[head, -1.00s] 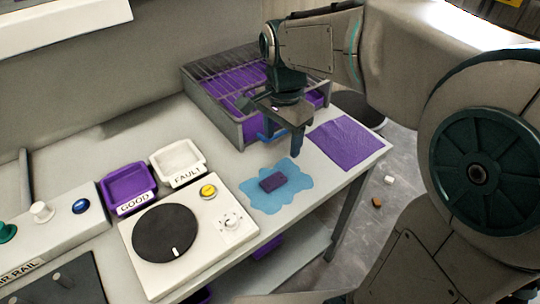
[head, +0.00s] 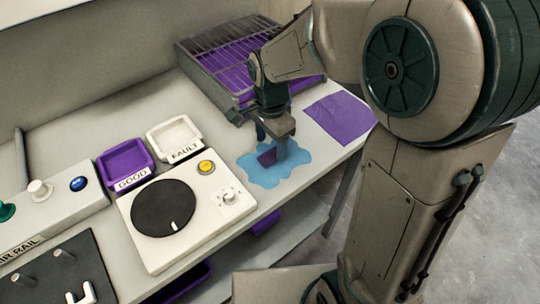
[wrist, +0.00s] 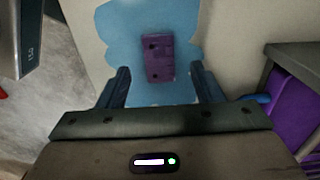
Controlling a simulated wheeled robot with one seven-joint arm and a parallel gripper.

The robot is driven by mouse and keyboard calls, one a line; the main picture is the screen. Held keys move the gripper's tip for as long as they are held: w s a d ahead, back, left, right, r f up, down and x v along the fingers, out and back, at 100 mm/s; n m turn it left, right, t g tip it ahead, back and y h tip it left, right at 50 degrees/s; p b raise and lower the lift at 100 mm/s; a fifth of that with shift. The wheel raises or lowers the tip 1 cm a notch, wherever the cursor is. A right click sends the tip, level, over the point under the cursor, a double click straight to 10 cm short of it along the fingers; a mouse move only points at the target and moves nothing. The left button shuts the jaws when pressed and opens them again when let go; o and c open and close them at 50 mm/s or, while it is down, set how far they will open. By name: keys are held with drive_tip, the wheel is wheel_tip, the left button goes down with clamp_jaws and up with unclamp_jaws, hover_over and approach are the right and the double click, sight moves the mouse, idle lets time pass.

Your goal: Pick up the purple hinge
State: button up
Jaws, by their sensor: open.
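The purple hinge (wrist: 158,60) is a small flat block with dark holes. It lies on a light blue patch (wrist: 135,20) on the bench, and in the head view the hinge (head: 266,158) is partly hidden behind my gripper. My gripper (head: 270,145) points down over the blue patch (head: 262,178). In the wrist view my gripper (wrist: 160,82) is open, with one blue finger on each side of the hinge's near end. Nothing is held. I cannot tell the exact height of the fingertips above the bench.
A rack with purple lining (head: 205,75) stands behind my gripper. A purple cloth (head: 340,117) lies near the bench's right end. A purple GOOD tray (head: 125,160), a white FAULT tray (head: 174,137) and a turntable unit (head: 190,235) are to the left.

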sight(271, 155)
wheel_tip(271, 155, down, 3)
drive_tip(key=shift+f, duration=0.2)
drive_tip(key=shift+c, duration=0.3)
drive_tip(key=c, duration=1)
drive_tip(key=shift+r, duration=0.1)
drive_tip(key=shift+c, duration=0.2)
